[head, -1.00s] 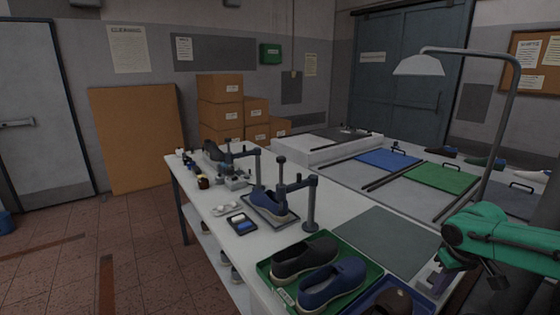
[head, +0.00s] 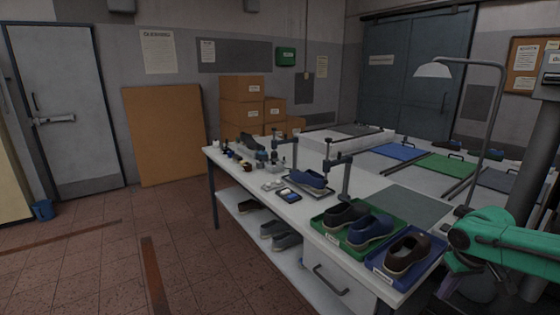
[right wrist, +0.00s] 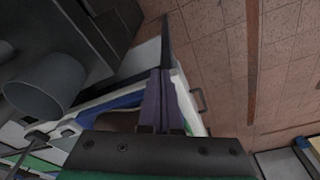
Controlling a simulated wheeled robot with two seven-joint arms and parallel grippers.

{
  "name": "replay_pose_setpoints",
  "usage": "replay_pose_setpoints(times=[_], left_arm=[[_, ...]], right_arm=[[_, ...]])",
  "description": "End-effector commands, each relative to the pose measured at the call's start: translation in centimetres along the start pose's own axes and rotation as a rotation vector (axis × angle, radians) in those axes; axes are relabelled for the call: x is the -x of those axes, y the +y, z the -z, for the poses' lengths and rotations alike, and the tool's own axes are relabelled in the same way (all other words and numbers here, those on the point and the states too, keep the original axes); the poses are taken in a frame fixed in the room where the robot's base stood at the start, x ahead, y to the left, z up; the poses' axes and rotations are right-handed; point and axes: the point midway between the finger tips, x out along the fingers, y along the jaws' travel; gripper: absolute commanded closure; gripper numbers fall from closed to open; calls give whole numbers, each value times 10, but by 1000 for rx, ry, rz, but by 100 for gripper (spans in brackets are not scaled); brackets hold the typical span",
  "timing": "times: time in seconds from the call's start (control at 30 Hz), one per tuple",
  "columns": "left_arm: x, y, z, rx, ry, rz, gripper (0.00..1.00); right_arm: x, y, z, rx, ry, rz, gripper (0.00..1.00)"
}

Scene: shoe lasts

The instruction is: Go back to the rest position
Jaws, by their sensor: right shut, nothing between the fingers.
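My right arm is green and comes in at the right edge of the head view. Its gripper (head: 447,287) hangs low beside the right end of the white workbench (head: 300,215), partly dark and hard to make out. In the right wrist view the purple fingers (right wrist: 161,75) are together with nothing between them. They show over the bench edge and the tiled floor. My left gripper is not in view.
A green tray (head: 328,237) with a dark shoe and a blue shoe, and a blue tray (head: 434,262) with a brown shoe (head: 408,252), stand at the near bench end, close to my right arm. Open tiled floor (head: 200,265) lies at the left.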

Motion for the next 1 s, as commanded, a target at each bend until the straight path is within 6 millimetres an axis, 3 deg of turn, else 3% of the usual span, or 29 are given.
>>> replay_pose_setpoints(times=[0.37,0.57,0.67,0.77,0.83,0.9,1.0], left_arm=[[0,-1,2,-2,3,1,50],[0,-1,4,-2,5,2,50],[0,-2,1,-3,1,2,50],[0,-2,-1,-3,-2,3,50],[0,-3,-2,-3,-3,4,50],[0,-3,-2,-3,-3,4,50],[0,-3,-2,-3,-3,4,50]], right_arm=[[-1,95,-15,-132,118,-85,100],[-11,173,-52,-238,188,-169,100],[-24,220,-89,-305,213,-227,100],[-50,268,-148,-379,221,-301,100],[-78,294,-201,-425,208,-354,100],[-112,306,-257,-453,177,-397,100],[-169,298,-332,-461,112,-432,100]])
